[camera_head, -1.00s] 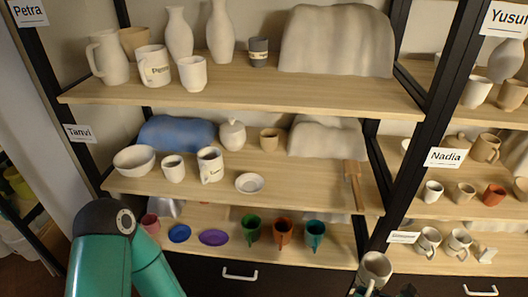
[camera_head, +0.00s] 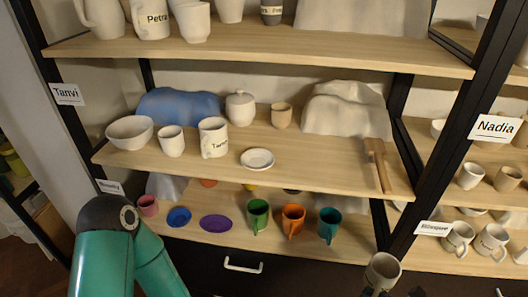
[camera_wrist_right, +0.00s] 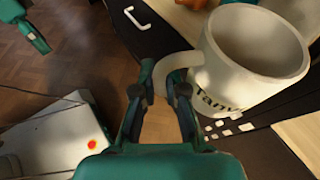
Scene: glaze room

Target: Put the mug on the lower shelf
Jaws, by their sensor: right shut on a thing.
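The mug (camera_wrist_right: 262,55) is white-grey with dark lettering that reads "Tanvi". In the right wrist view my right gripper (camera_wrist_right: 168,92) is shut on its handle. In the head view this mug (camera_head: 384,268) shows at the bottom right, in front of the shelf unit's dark drawer front. The lowest visible board of the unit, the lower shelf (camera_head: 340,252), holds coloured cups and dishes. My left arm shows at the lower left of the head view, its gripper out of frame. A teal part, probably my left gripper (camera_wrist_right: 38,42), shows in the right wrist view, its fingers unclear.
Green (camera_head: 257,214), orange (camera_head: 292,220) and teal (camera_head: 329,224) mugs stand on the lower shelf, with blue (camera_head: 178,217) and purple (camera_head: 215,223) dishes. The board right of the teal mug is clear. A middle shelf (camera_head: 310,172) overhangs it. A dark post (camera_head: 440,150) stands at right.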

